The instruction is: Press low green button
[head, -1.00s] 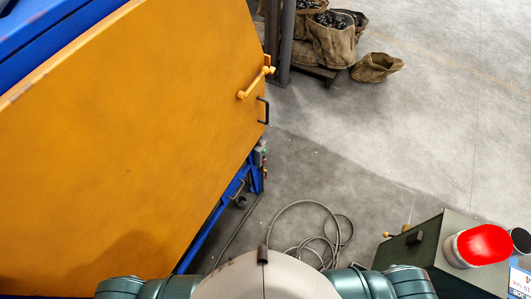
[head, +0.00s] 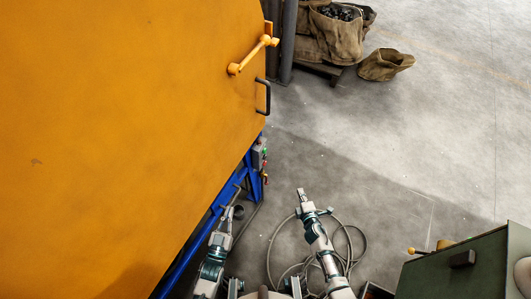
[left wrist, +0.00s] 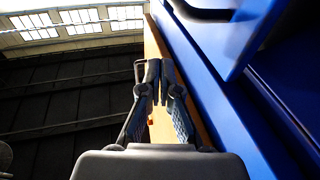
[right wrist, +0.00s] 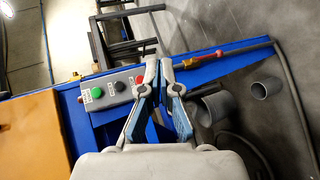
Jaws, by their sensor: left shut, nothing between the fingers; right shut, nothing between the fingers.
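A small grey control box (head: 260,157) sits low on the blue frame, under the right edge of the orange machine door. In the right wrist view it carries a green button (right wrist: 97,93), a black one (right wrist: 120,86) and a red one (right wrist: 139,79). My right gripper (head: 301,193) is shut and empty, over the floor to the right of the box and apart from it. It also shows shut in the right wrist view (right wrist: 158,64). My left gripper (head: 233,213) is below the box, near the blue frame; the left wrist view shows it shut and empty (left wrist: 160,66).
The orange door (head: 140,120) with its handle (head: 263,97) fills the left. A blue frame leg (head: 252,180) stands beside the box. A coiled cable (head: 356,240) lies on the floor. A green cabinet (head: 460,265) stands at lower right. Open floor lies to the right.

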